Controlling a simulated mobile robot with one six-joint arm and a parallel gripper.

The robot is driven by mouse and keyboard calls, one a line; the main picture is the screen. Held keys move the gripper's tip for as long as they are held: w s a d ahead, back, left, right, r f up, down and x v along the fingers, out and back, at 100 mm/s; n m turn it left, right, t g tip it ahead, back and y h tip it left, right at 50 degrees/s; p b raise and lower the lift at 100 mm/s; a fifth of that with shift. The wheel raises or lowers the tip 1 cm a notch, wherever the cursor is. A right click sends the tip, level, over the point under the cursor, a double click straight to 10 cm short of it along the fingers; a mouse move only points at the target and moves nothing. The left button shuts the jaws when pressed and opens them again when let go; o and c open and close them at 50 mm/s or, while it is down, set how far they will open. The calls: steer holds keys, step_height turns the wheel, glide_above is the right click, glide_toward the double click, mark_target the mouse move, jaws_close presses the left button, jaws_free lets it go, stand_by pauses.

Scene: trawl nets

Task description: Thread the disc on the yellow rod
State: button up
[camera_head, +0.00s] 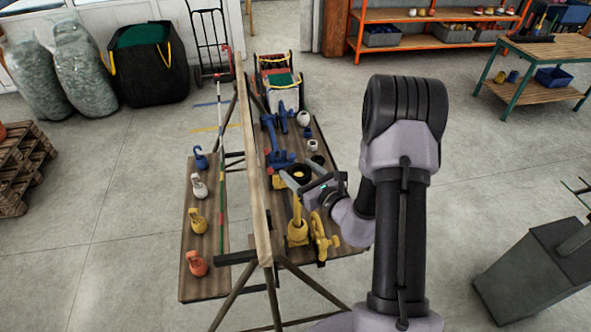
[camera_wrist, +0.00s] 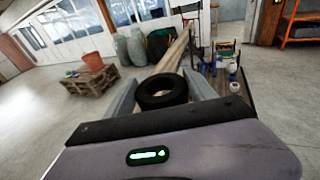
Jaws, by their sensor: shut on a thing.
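My gripper (camera_head: 300,174) is shut on a black ring-shaped disc, which shows between the two grey fingers in the wrist view (camera_wrist: 162,102). In the head view the disc (camera_head: 301,180) is over the right-hand board, above the yellow rod's base. The yellow rod (camera_head: 297,211) stands upright on a round yellow base. Its upper end comes up close to the fingers and disc. A yellowish patch shows inside the disc's hole; I cannot tell whether it is the rod's tip. The rod is hidden in the wrist view.
A yellow fitting (camera_head: 321,240) stands right of the rod, and a blue one (camera_head: 275,150) behind. A long wooden beam (camera_head: 254,170) runs along the left. Beyond it a board (camera_head: 190,283) bears coloured hooked weights.

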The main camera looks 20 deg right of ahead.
mark_target(298, 181)
steer(key=f+b, duration=0.1)
steer(key=w+f, duration=0.1)
steer(key=f, duration=0.1)
steer(key=shift+f+b, duration=0.1)
steer(key=shift+b, duration=0.25)
steer(key=shift+s+f+b, duration=0.3)
steer(key=shift+f+b, duration=0.25)
steer(key=shift+f, duration=0.05)
steer(key=shift+w+f+b, duration=0.2)
steer(key=shift+f+b, duration=0.6)
steer(key=shift+f, duration=0.2)
steer(key=shift+s+f+b, duration=0.1)
steer(key=shift+f+b, duration=0.5)
steer(key=o, duration=1.5)
